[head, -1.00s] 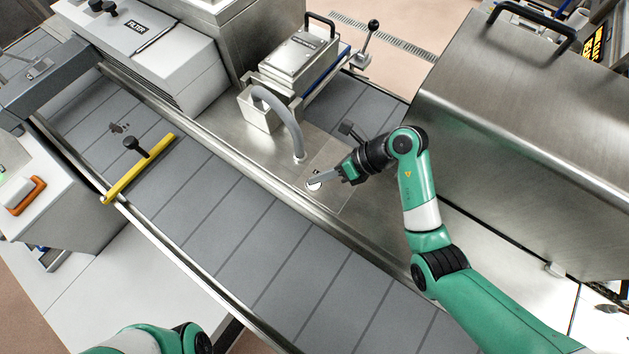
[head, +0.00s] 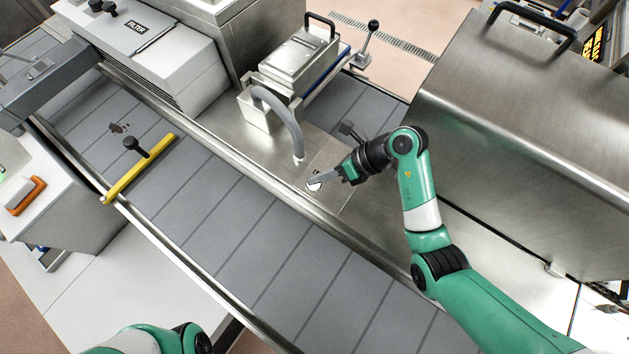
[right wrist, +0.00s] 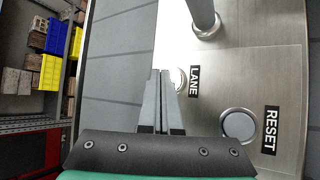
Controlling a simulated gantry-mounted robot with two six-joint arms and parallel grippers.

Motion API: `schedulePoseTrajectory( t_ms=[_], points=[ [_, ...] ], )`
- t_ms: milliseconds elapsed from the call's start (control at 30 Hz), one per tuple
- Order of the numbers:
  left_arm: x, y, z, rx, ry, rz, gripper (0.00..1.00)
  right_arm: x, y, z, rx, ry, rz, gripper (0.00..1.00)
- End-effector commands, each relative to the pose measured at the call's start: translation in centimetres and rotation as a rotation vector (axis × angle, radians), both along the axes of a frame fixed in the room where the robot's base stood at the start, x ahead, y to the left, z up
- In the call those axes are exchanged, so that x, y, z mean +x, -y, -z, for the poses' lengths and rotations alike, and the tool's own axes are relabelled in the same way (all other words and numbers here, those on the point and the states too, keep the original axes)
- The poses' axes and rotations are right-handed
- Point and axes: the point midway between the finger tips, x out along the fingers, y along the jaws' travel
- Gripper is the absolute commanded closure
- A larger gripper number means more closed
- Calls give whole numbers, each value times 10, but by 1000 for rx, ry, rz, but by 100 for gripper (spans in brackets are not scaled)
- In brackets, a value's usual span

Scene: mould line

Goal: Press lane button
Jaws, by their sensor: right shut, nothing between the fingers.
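The lane button (head: 315,187) is a small pale round button on the steel panel beside the conveyor. In the right wrist view the lane button (right wrist: 179,80) shows as a curved rim beside the black LANE label (right wrist: 194,81), mostly hidden behind my fingers. My right gripper (head: 312,182) is shut and empty, its fingertips over the button in the head view. It also shows in the right wrist view (right wrist: 160,75). I cannot tell whether the tips touch the button. My left gripper is out of view; only part of the left arm shows.
A round reset button (right wrist: 238,125) with a RESET label sits near the lane button. A grey curved pipe (head: 284,112) rises just behind. The belt (head: 240,215) in front is clear. A large steel housing (head: 530,130) stands to the right, and a yellow bar (head: 140,170) crosses the belt at left.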

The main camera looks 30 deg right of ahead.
Motion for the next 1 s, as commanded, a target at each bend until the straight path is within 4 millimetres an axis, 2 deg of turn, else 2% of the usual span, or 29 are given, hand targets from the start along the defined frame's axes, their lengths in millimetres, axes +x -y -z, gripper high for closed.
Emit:
schedulePoseTrajectory(
  t_ms=[367, 633, 1000],
  points=[
    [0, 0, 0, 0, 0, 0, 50, 0, 0, 1, 0, 0, 0, 100],
    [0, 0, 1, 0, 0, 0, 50, 0, 0, 9, 0, -1, 1, 100],
    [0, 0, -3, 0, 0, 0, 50, 0, 0, 6, 0, -1, 0, 100]
  ],
)
